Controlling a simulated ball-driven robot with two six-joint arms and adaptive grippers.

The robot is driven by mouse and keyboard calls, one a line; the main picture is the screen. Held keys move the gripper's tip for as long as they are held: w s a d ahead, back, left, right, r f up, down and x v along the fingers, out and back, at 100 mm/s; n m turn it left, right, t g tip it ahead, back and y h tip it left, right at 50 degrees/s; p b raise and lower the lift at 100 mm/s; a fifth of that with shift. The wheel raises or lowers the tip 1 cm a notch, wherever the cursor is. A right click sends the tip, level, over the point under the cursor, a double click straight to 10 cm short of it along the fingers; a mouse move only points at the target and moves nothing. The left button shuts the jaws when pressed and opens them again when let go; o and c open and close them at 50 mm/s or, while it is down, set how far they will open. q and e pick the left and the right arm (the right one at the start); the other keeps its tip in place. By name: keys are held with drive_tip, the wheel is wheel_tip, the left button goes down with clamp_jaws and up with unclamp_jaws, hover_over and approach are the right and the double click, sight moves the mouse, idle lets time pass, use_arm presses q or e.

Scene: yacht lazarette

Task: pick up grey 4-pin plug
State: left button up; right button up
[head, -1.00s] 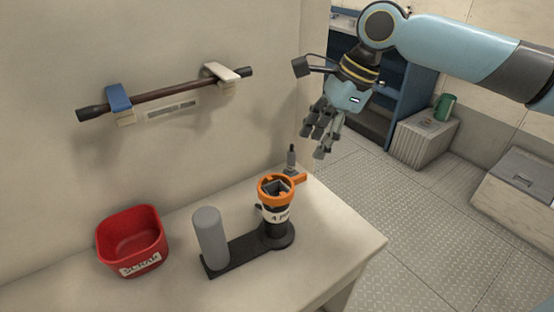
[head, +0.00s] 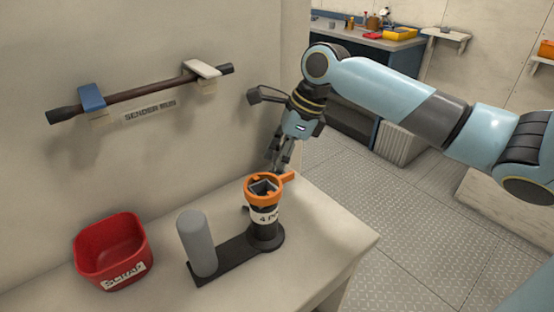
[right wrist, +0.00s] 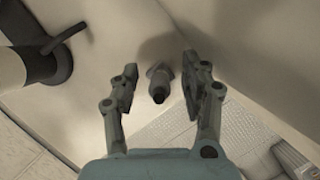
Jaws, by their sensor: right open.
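The grey plug (right wrist: 160,82) stands on the bench in the right wrist view, its dark tip towards the camera, between the two fingers and apart from both. In the head view it is hidden behind my right gripper and the orange ring. My right gripper (head: 279,158) is open and empty, pointing down just behind the orange-ringed socket. Its spread fingers also show in the right wrist view (right wrist: 159,68). Its pins cannot be seen. My left gripper is not in view.
A black stand (head: 233,259) with a grey cylinder (head: 197,243) and an orange-ringed socket (head: 265,205) labelled "4 P…" is close in front. A red scrap bin (head: 112,250) stands left. A bar (head: 140,93) hangs on the wall. The bench's front right is clear.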

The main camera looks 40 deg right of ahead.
drive_tip(key=shift+f, duration=0.1)
drive_tip(key=shift+c, duration=0.3)
clamp_jaws()
